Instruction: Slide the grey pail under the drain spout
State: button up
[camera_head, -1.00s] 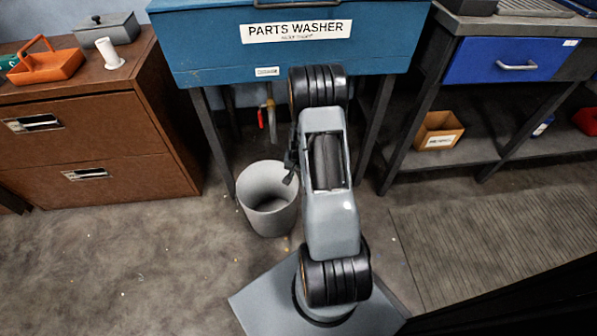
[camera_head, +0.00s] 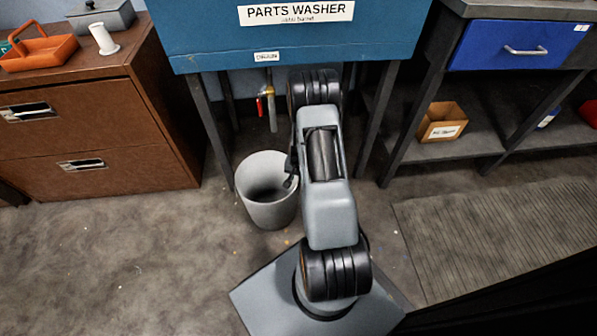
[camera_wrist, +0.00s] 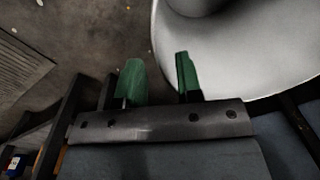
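The grey pail (camera_head: 268,208) stands upright on the floor in front of the parts washer (camera_head: 200,35), just left of my arm. In the head view it sits nearer to me than the drain spout (camera_head: 272,118), which hangs beneath the washer with a yellow fitting and a red handle beside it. My gripper is mostly hidden behind my arm in the head view. In the wrist view my gripper (camera_wrist: 159,77) has two green fingertips apart with bare floor between them. The pail's pale wall (camera_wrist: 235,60) is right beside the right fingertip; I cannot tell whether they touch.
The washer's dark legs (camera_head: 208,125) stand on either side of the spout. A brown drawer cabinet (camera_head: 95,130) is at left, and a workbench with a blue drawer (camera_head: 500,65) and a cardboard box (camera_head: 440,120) is at right. Floor left of the pail is clear.

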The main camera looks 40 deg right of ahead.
jog(key=shift+w+a+f+b, duration=0.1)
jog(key=shift+f+b, duration=0.9)
jog(key=shift+f, duration=2)
grip_shut()
